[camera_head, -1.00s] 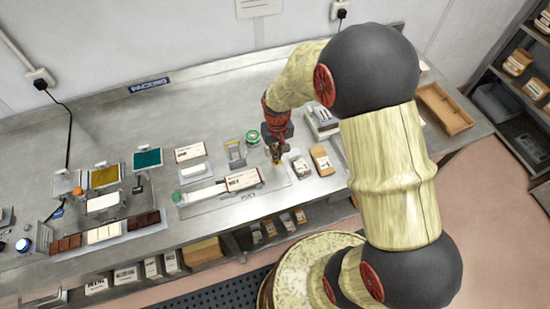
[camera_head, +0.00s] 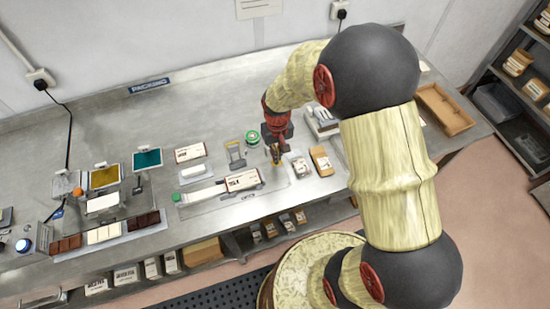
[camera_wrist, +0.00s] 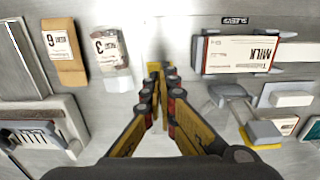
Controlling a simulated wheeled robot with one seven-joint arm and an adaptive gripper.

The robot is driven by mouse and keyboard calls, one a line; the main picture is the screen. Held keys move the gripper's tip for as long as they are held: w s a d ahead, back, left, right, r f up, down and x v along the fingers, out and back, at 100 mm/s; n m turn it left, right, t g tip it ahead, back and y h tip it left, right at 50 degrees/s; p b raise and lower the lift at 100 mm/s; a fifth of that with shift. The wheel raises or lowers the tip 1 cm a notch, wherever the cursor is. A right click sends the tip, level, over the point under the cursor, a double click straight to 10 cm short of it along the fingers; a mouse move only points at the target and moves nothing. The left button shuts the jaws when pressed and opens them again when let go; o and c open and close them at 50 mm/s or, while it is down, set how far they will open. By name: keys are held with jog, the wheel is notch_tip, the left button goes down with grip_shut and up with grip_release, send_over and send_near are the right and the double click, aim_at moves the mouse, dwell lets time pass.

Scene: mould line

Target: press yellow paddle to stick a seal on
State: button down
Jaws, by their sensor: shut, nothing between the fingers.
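The seal dispenser (camera_head: 236,153) is a small grey stand on the metal bench, with yellow on its far end. In the wrist view its grey body (camera_wrist: 228,92) lies to the right of my fingers, and the yellow paddle edge (camera_wrist: 243,134) shows below it, partly under a grey plate. My gripper (camera_head: 276,158) is just right of the dispenser, low over the bench and apart from it. In the wrist view my gripper (camera_wrist: 160,70) has its fingertips together with nothing between them.
A green-lidded tin (camera_head: 252,137) is behind the gripper. Trays with chocolate bars (camera_head: 104,233) are far left.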

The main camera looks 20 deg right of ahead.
jog(key=shift+f, duration=0.1)
jog(key=shift+f+b, duration=2)
jog(key=shift+f, duration=1.05)
jog(key=shift+r, duration=0.15)
jog(key=shift+r+p, duration=3.4)
jog(key=shift+r, duration=1.5)
jog(key=s+r+t+b, duration=0.5)
jog(key=s+r+b, duration=1)
jog(key=s, duration=0.3)
jog(key=shift+s+r+t, duration=0.15)
jog(key=shift+s+t, duration=0.15)
